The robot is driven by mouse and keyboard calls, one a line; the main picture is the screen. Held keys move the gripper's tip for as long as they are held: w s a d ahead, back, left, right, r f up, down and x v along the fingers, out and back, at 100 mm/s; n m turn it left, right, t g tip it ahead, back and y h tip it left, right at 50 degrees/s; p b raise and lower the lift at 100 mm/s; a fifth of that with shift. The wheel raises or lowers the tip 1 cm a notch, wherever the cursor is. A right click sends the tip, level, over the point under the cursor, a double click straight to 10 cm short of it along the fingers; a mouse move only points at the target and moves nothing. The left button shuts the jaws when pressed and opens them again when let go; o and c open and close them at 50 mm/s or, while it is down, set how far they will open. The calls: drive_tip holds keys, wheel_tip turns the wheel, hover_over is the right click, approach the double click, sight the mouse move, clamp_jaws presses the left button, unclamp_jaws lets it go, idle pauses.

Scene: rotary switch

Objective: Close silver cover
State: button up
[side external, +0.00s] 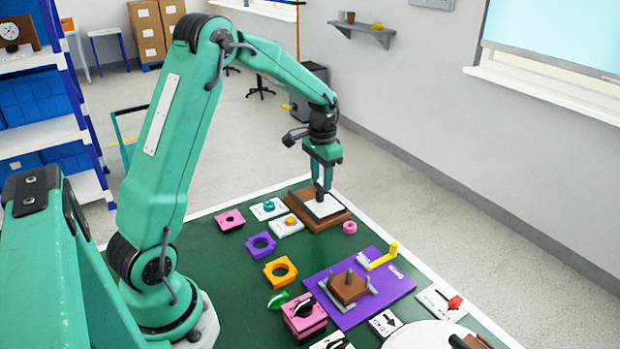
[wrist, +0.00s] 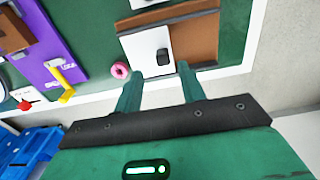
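The silver cover (side external: 325,209) is a pale flat plate on a brown wooden box (side external: 300,212), with a dark upright handle (side external: 320,196). In the wrist view the cover (wrist: 138,45) lies over the left part of the box, and a brown area (wrist: 197,42) shows uncovered to its right. The handle (wrist: 162,57) stands near the cover's right edge. My gripper (side external: 322,186) points down just above the cover, close to the handle. In the wrist view my gripper (wrist: 158,71) is open, its fingers apart on either side of the handle's line. I cannot tell whether they touch it.
A pink ring (side external: 350,227) lies beside the box. White plates with knobs (side external: 287,226) stand close to its left. A purple board (side external: 388,286) with a yellow crank (side external: 383,256) is nearer the camera. The green table's edge (side external: 382,238) runs close behind the box.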

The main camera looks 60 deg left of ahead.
sight(321, 194)
drive_tip(key=shift+r, duration=1.85)
drive_tip(key=shift+s+d+r, duration=0.2)
drive_tip(key=shift+d+r, duration=0.05)
drive_tip(key=shift+r, duration=0.1)
drive_tip(key=s+d+r+t, duration=0.3)
drive_tip(key=s+d+r, duration=0.6)
drive_tip(key=s+r, duration=0.1)
drive_tip(key=s+d+t, duration=0.2)
drive_tip(key=s+d, duration=0.4)
drive_tip(key=s, duration=0.5)
drive_tip(key=shift+s+r+t, duration=0.3)
drive_tip(key=shift+s+r, duration=0.05)
drive_tip(key=shift+s, duration=0.05)
drive_tip(key=shift+d, duration=0.1)
